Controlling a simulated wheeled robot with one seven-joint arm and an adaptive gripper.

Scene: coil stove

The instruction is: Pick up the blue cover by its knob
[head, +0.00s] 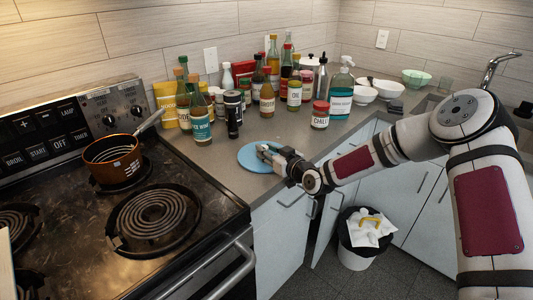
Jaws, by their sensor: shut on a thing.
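The blue cover (252,163) is a flat round disc at the counter's front edge, right of the stove. My gripper (266,150) reaches over it from the right and is shut at its middle, where the knob is. The fingers hide the knob. I cannot tell whether the cover rests on the counter or is slightly raised.
Several bottles and jars stand behind the cover, with a chili jar (320,116) nearest on the right. An orange pot (113,158) sits on the coil stove (190,255) at left. Bowls (388,90) stand at the back right. A bin (356,258) stands on the floor below.

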